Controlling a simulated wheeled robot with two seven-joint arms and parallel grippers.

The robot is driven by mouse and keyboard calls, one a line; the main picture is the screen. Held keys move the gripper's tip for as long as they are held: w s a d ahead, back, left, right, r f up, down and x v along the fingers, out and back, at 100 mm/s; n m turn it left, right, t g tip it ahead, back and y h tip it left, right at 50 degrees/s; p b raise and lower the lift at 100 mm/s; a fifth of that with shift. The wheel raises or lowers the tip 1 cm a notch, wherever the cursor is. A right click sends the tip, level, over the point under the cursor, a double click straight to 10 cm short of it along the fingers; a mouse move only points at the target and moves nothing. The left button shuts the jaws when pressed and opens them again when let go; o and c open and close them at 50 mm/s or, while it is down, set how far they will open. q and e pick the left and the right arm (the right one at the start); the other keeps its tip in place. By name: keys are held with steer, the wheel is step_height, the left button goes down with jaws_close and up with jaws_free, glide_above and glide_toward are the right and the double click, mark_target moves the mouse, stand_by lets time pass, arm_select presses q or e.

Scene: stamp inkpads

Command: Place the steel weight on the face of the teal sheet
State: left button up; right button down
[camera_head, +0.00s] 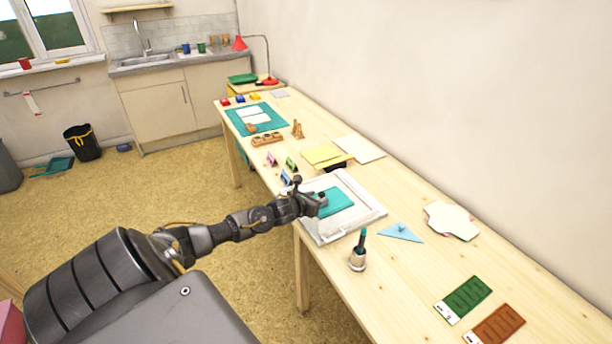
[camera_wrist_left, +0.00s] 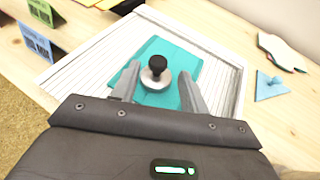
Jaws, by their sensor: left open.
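The steel weight (camera_wrist_left: 152,83), a round steel body with a black knob, stands upright on the teal sheet (camera_wrist_left: 182,60) in the left wrist view. The teal sheet also shows in the head view (camera_head: 342,201), lying flat in a pale ribbed tray (camera_head: 370,218). My left gripper (camera_head: 318,203) is over the sheet. Its two fingers (camera_wrist_left: 160,92) are open, one on each side of the weight, with gaps showing. In the head view the gripper mostly hides the weight. My right gripper is not in view.
A holder with a teal-handled tool (camera_head: 358,259) stands in front of the tray. A blue triangle with a knob (camera_head: 401,232) lies to its right. Small coloured cards (camera_head: 286,177) stand behind the tray. Yellow sheets (camera_head: 325,157) lie farther back.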

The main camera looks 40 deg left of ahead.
arm_select(q)
steer(key=v, duration=0.9)
steer(key=shift+s+b, duration=0.25)
steer(key=shift+b, duration=0.05)
